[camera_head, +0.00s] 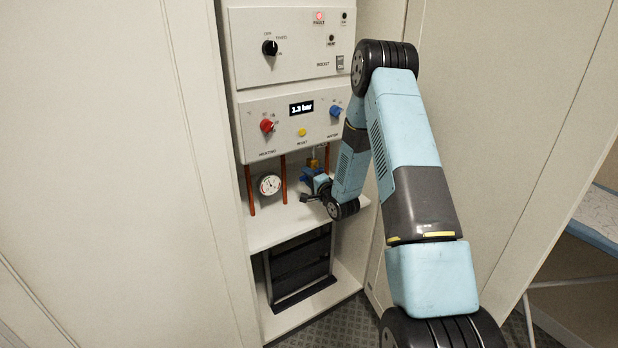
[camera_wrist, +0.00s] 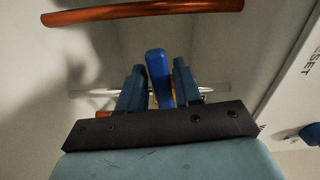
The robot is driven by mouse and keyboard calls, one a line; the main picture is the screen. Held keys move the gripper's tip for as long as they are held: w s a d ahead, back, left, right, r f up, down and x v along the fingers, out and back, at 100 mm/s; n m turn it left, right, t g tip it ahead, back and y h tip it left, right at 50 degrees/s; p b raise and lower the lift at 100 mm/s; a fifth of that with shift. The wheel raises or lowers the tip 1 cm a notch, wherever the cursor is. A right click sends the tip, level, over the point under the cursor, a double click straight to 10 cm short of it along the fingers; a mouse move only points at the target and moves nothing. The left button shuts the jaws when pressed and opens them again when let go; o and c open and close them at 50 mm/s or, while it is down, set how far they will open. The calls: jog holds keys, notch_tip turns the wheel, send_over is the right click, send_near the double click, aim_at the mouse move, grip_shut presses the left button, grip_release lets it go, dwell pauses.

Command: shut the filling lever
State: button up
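The blue filling lever (camera_wrist: 158,72) stands between the two fingers of my gripper (camera_wrist: 156,82) in the wrist view, slightly tilted. The fingers are apart on either side of it, with a thin gap at the left finger; the right finger is very close, and I cannot tell if it touches. The lower part of the lever is hidden behind the gripper's dark bar. In the head view my gripper (camera_head: 312,183) is under the control panel by the brass valve (camera_head: 313,162), and the lever is hard to separate from it.
The panel (camera_head: 285,140) overhangs the gripper, with a display reading 1.3 bar (camera_head: 301,108) and several knobs. A round gauge (camera_head: 269,185) and copper pipes (camera_head: 249,190) stand to the left. An orange pipe (camera_wrist: 140,12) crosses the wrist view's top. A white shelf (camera_head: 275,230) lies below.

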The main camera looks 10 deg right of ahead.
grip_shut()
jog(key=shift+m, duration=0.3)
jog(key=shift+r+m, duration=0.3)
jog(key=shift+m, duration=0.2)
jog(key=shift+o, duration=1.3)
grip_release()
jog(key=v, duration=1.3)
jog(key=shift+s, duration=0.35)
jog(key=shift+d+r, duration=0.1)
